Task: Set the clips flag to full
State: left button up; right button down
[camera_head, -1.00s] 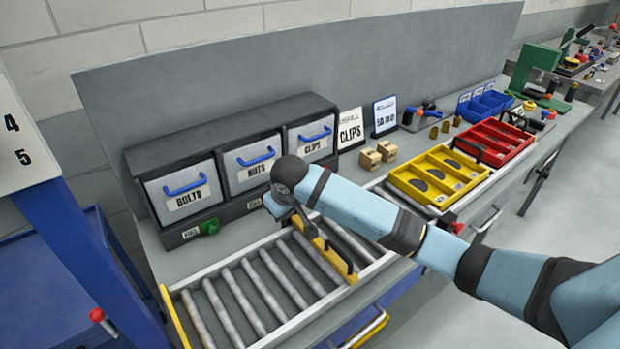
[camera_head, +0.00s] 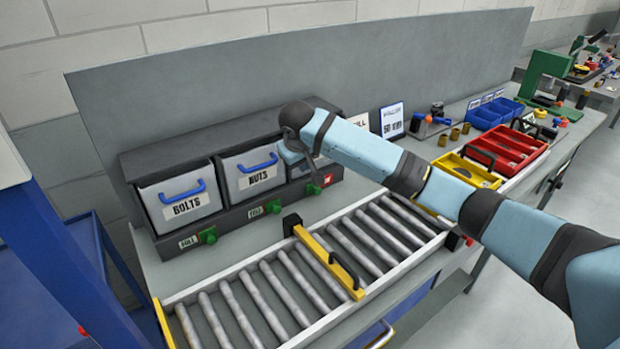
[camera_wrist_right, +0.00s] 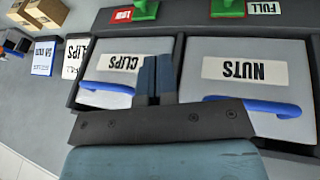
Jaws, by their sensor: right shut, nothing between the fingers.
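The bolts bin (camera_head: 185,203) and nuts bin (camera_head: 250,176) show in the head view. The clips bin (camera_wrist_right: 118,78) is mostly behind my right arm there but shows upside down in the right wrist view. The green clips flag (camera_head: 313,189) sits on the ledge beneath it, with a red plate (camera_head: 327,179) uncovered to its right. In the right wrist view the flag (camera_wrist_right: 146,9) is at the top edge, beside the red plate (camera_wrist_right: 122,17). My right gripper (camera_wrist_right: 153,70) is shut and empty, in front of the bins between clips and nuts, apart from the flag.
The nuts flag (camera_head: 273,206) and bolts flag (camera_head: 207,237) have white FULL plates to their left. A roller conveyor (camera_head: 240,305) with a yellow gate (camera_head: 330,262) lies in front of the bins. Yellow (camera_head: 467,170) and red trays stand at right.

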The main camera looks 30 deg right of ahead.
send_near(314, 191)
jog(key=w+f, duration=0.1)
jog(key=w+a+f, duration=0.1)
jog(key=f, duration=0.1)
jog(key=shift+a+f, duration=0.15)
jog(key=shift+w+d+f, duration=0.2)
jog(key=shift+d+f, duration=1.1)
jog(key=shift+d, duration=0.05)
